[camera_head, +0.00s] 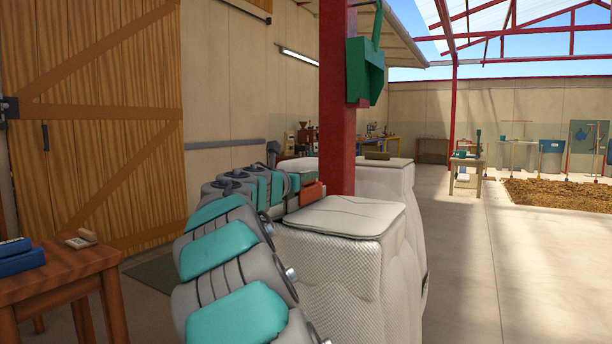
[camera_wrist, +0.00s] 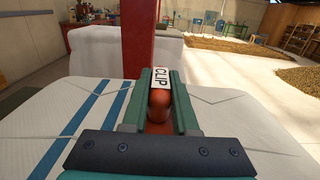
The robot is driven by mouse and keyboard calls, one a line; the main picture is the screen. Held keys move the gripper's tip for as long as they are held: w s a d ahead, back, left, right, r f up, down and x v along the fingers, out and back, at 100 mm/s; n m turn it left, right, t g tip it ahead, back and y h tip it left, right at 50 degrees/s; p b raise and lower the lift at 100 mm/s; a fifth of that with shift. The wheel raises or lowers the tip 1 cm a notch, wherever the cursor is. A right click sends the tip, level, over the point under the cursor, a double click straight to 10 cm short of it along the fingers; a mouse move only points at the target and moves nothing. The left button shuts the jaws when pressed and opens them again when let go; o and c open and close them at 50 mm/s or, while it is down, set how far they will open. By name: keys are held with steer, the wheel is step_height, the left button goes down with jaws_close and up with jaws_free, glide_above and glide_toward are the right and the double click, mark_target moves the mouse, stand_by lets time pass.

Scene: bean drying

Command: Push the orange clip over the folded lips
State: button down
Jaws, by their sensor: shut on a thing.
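My gripper (camera_wrist: 161,74) is shut on the orange clip (camera_wrist: 159,103), which carries a white label reading CLIP. The clip lies between the two green fingers. In the head view the orange clip (camera_head: 312,192) shows as a red-orange block at the end of my arm, beside the red post. Below the gripper in the wrist view is a pale woven sack (camera_wrist: 235,115) with blue stripes. Pale sacks also show in the head view, the nearer one (camera_head: 325,265) with a flat top flap. I cannot make out the folded lips or whether the clip touches them.
A red post (camera_head: 337,100) with a green box (camera_head: 365,72) rises close behind the gripper. A wooden table (camera_head: 65,275) with a blue case (camera_head: 20,260) stands at the left. Open concrete floor (camera_head: 480,260) lies to the right.

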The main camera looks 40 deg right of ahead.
steer(key=shift+f, duration=0.15)
steer(key=c, duration=0.6)
jaws_free()
steer(key=v, duration=0.8)
steer(key=shift+d, duration=0.1)
